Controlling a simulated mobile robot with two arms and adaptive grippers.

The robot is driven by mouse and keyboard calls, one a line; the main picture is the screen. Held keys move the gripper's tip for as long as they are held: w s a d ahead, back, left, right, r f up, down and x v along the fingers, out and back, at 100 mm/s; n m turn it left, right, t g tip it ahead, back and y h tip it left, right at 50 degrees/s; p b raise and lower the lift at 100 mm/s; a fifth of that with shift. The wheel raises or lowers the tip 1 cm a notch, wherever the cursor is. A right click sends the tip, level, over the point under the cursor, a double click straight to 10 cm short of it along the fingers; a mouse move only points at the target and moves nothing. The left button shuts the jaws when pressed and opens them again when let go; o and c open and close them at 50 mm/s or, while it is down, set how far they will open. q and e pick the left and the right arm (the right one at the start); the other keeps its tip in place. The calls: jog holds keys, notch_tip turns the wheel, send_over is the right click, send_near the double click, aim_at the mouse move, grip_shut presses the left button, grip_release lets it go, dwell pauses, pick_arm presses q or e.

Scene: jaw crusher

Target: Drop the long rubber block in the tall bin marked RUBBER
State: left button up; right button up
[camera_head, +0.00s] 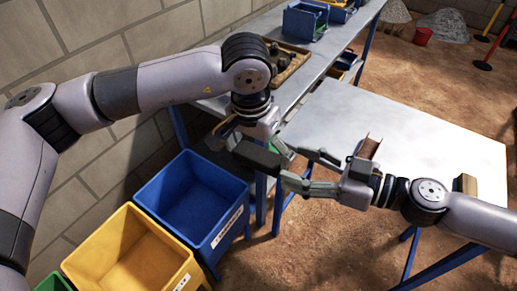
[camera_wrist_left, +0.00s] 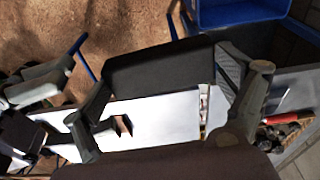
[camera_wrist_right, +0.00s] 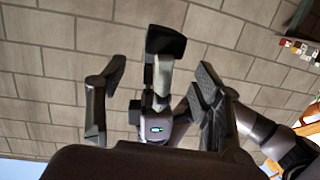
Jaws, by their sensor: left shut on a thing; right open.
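My left gripper (camera_head: 262,152) is shut on a long dark rubber block (camera_head: 254,156), held in the air to the upper right of the bins. In the left wrist view the block (camera_wrist_left: 160,72) lies across between the two fingers. A blue bin (camera_head: 196,205) with a white label stands on the floor at lower left, beside a yellow bin (camera_head: 132,250), also labelled. I cannot read either label. A corner of a green bin (camera_head: 54,284) shows at the bottom left. My right gripper (camera_head: 284,163) is open and empty, close to the right of the left gripper.
A grey table (camera_head: 420,138) fills the right, with a brown channel-shaped piece (camera_head: 369,147) behind my right wrist and a tan block (camera_head: 465,184). A wall bench (camera_head: 325,60) holds a tray of parts (camera_head: 290,62) and blue boxes (camera_head: 305,20). The block wall closes the left side.

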jog(key=shift+v, duration=2.15)
